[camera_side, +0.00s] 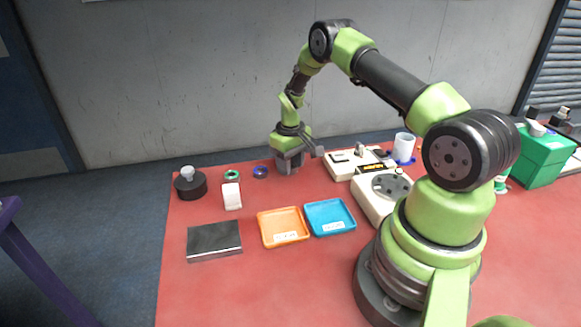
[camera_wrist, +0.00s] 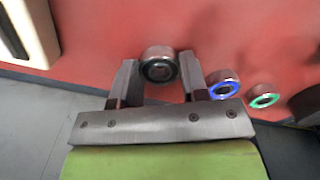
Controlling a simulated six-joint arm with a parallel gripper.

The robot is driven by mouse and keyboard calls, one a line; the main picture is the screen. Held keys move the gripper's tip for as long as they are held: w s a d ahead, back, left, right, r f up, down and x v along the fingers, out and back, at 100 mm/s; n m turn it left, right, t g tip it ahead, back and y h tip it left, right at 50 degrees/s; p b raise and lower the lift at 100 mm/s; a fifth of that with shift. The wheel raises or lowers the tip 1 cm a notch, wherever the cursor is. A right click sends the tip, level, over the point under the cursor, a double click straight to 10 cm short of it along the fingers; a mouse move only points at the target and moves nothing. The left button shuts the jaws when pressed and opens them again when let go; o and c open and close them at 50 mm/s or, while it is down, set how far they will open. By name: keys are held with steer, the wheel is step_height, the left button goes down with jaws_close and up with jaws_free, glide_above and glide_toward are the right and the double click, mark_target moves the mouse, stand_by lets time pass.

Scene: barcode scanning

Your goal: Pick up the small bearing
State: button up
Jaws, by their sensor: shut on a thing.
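A steel bearing with a dark face (camera_wrist: 160,66) sits between the two fingers of my gripper (camera_wrist: 159,62) in the wrist view. My gripper is shut on it near the fingertips. In the side view, my gripper (camera_side: 289,167) is low over the back of the red table, and the held bearing is hidden there. A blue-ringed bearing (camera_wrist: 223,86) stands just right of the right finger in the wrist view. A green-ringed bearing (camera_wrist: 263,97) stands further right. In the side view, the blue one (camera_side: 260,172) and green one (camera_side: 231,175) are left of my gripper.
An orange tray (camera_side: 284,240) and a blue tray (camera_side: 343,228) lie toward the front. A black flat block (camera_side: 214,238), a white box (camera_side: 231,197) and a dark round object (camera_side: 190,190) are at the left. Pale devices (camera_side: 374,207) and a white cup (camera_side: 404,146) stand right of my gripper.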

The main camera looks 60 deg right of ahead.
steer(key=shift+r, duration=0.1)
step_height(320, 180, up, 10)
steer(key=a, duration=0.1)
steer(key=s+a+r+n, duration=0.1)
steer(key=s+a+r, duration=0.25)
steer(key=a, duration=0.55)
steer(key=s+a+r+n, duration=0.2)
steer(key=a+r, duration=0.2)
steer(key=a, duration=0.5)
steer(key=w+d+f+m, duration=0.1)
steer(key=d+f, duration=0.3)
steer(key=d, duration=0.5)
steer(key=w+d+f+m, duration=0.2)
steer(key=w+d+f, duration=0.1)
steer(key=d, duration=0.7)
steer(key=shift+w+f, duration=0.35)
steer(key=shift+w, duration=0.4)
step_height(320, 180, down, 10)
steer(key=shift+r, duration=0.2)
